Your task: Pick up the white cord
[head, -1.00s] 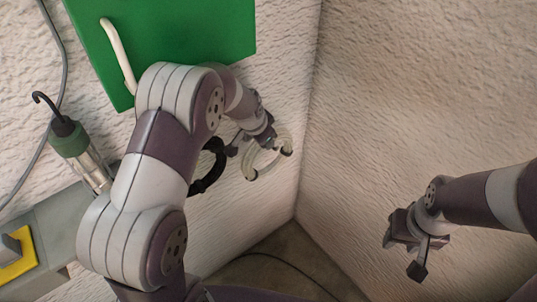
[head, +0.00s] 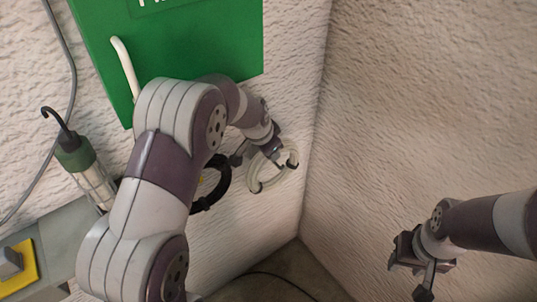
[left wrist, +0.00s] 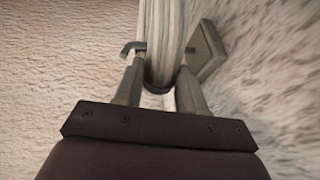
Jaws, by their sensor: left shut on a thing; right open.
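The white cord (head: 256,173) is a pale coil with dark ties, in front of the textured wall near the corner. My left gripper (head: 272,151) reaches it from above and is shut on it. In the left wrist view the cord (left wrist: 164,35) runs as a bundle of strands up from between the fingers of the left gripper (left wrist: 160,85). A dark band shows around the bundle there. Whether the cord still touches a hook or the wall I cannot tell. My right gripper (head: 411,275) is open and empty at the lower right, far from the cord.
A black coil (head: 222,185) hangs left of the cord, partly behind my left arm. A green panel (head: 200,40) with a white handle (head: 125,65) is above. A hand lamp (head: 82,165) hangs at left, above a grey ledge (head: 55,225). The right wall (head: 420,110) is bare.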

